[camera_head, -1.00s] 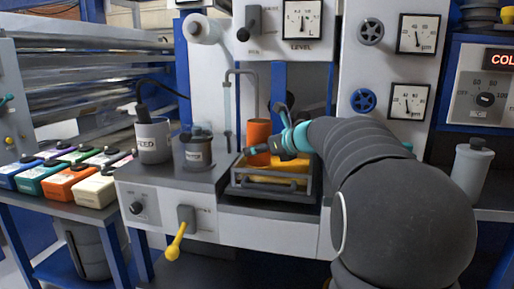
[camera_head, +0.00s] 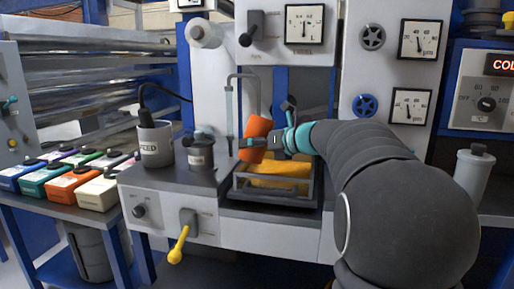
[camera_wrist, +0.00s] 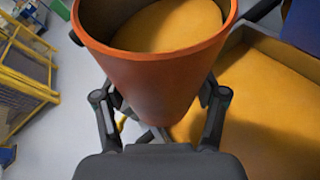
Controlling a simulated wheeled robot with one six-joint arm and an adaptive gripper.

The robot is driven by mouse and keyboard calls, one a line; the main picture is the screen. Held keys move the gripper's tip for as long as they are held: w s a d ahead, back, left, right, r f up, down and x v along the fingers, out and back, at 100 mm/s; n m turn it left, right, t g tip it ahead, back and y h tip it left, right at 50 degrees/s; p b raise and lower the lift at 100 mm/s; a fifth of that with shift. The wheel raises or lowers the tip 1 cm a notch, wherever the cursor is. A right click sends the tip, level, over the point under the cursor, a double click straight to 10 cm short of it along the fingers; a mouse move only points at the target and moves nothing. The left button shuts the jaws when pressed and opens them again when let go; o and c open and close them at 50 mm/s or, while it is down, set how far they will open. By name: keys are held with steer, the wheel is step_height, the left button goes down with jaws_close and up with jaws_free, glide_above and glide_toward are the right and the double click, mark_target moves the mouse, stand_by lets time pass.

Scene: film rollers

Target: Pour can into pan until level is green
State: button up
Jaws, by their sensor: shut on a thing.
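The orange can (camera_head: 256,138) is in my gripper (camera_head: 270,143), held above the pan and tilted in the head view. In the wrist view the can (camera_wrist: 150,60) stands between the two fingers and has orange-yellow liquid (camera_wrist: 165,25) inside. The pan (camera_head: 272,202) is a dark tray below the can, with orange-yellow liquid in it. It also shows at the right of the wrist view. No stream from the can is visible. The LEVEL gauge (camera_head: 304,24) is above the pan, its needle near upright; I cannot make out a green zone.
A grey SPEED pot (camera_head: 155,148) and a dark lidded pot (camera_head: 200,154) stand left of the pan. A bent pipe (camera_head: 229,105) rises behind. A yellow-handled lever (camera_head: 180,243) is on the front panel. Coloured boxes (camera_head: 68,184) sit at the left.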

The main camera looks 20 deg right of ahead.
mark_target(250, 135)
steer(key=shift+s+a+r+m+y, duration=0.15)
steer(key=shift+a+r+m+y, duration=0.45)
steer(key=shift+r+m, duration=0.3)
steer(key=shift+s+a+r+y, duration=0.1)
steer(key=shift+s+r+y, duration=0.35)
steer(key=shift+y, duration=0.25)
stand_by(1.2)
steer(key=shift+s+a+r+m+y, duration=0.1)
steer(key=shift+a+r+m+y, duration=0.15)
steer(key=shift+r+m+y, duration=0.4)
stand_by(3.1)
steer(key=shift+f+m, duration=0.25)
steer(key=shift+f, duration=0.35)
stand_by(0.9)
